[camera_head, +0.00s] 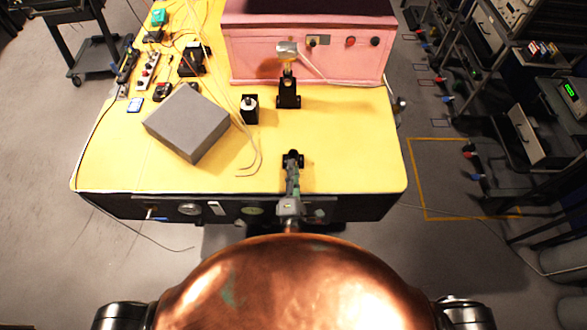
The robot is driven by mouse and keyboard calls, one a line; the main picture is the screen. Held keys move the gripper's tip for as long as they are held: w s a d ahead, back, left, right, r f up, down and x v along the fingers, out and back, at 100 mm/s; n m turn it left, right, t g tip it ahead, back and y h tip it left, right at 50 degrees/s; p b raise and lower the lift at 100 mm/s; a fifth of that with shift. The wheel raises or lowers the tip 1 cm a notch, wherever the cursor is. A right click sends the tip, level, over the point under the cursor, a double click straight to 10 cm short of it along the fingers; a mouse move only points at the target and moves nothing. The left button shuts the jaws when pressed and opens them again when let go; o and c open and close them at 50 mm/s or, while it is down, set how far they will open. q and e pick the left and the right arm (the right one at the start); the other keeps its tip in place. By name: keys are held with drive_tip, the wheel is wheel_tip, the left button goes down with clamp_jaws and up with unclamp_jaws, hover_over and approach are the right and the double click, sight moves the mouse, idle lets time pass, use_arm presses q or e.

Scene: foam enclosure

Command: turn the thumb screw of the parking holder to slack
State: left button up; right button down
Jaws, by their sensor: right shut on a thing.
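A small black holder (293,157) stands on the yellow tabletop near its front edge, and I take it to be the parking holder. My right gripper (292,172) reaches in over the front edge from below and is shut at the near side of this holder. Its fingers hide the part they grip, so the thumb screw cannot be made out, nor how far it is turned. Another black post holder (288,94) stands farther back, with a silver-headed piece (287,50) upright in it. My left gripper is not in view.
A grey box (187,122) lies left of the holders, with a small black block (249,108) beside it. A pink foam enclosure (307,56) stands at the back. Loose cables (246,160) run across the yellow table (350,150). The tabletop right of the holders is clear.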

drive_tip(key=shift+f, duration=0.15)
drive_tip(key=c, duration=1.8)
unclamp_jaws()
drive_tip(key=shift+o, duration=0.2)
drive_tip(key=shift+s, duration=0.2)
drive_tip(key=s, duration=1.1)
drive_tip(key=shift+s, duration=0.35)
